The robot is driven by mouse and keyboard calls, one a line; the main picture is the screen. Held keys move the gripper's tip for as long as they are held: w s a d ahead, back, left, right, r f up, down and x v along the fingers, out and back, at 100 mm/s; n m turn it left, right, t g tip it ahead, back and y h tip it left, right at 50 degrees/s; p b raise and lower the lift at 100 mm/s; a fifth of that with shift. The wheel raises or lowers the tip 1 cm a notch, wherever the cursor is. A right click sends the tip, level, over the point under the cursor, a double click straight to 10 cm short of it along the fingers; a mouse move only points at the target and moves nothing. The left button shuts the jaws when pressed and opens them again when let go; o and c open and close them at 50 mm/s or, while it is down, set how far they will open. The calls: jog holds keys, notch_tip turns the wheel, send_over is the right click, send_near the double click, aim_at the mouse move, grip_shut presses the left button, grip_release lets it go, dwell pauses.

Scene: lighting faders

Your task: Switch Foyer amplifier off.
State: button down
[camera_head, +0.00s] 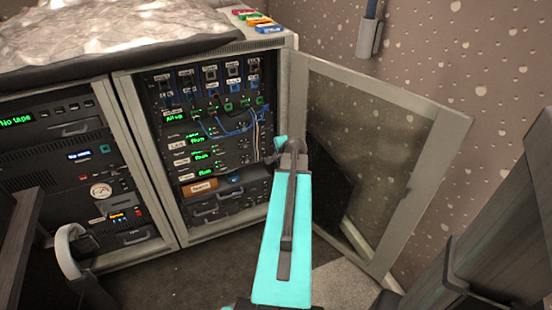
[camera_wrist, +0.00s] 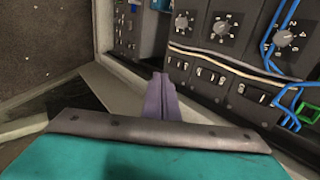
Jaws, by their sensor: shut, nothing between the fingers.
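The open rack cabinet (camera_head: 222,128) in the head view holds stacked panels with green lit displays, including small amplifier-like rows (camera_head: 200,156). Their labels are too small to read, so I cannot tell which is the Foyer amplifier. My gripper (camera_head: 276,152) is at the rack's right edge, near the opened door's hinge side. Its purple fingers (camera_wrist: 161,92) are together and empty, apart from the switches as far as I can tell.
The glazed door (camera_head: 425,180) stands open to the right. Blue cables (camera_wrist: 283,30) hang across the rack front. A second equipment rack (camera_head: 75,170) is at left. A grey holder (camera_head: 369,38) hangs on the wall. Dark floor (camera_head: 215,270) is clear in front.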

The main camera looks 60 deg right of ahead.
aim_at(265, 157)
jog(key=shift+w+d+f+b, duration=0.3)
jog(key=shift+w+d+f, duration=0.65)
jog(key=shift+w, duration=0.25)
jog(key=shift+w+d+f+b, duration=0.25)
jog(key=shift+w+d+f, duration=0.65)
jog(key=shift+w, duration=0.25)
jog(key=shift+w+d+f+b, duration=0.3)
jog(key=shift+w+d+f, duration=0.5)
jog(key=shift+w+f, duration=0.3)
jog(key=shift+w+r, duration=0.1)
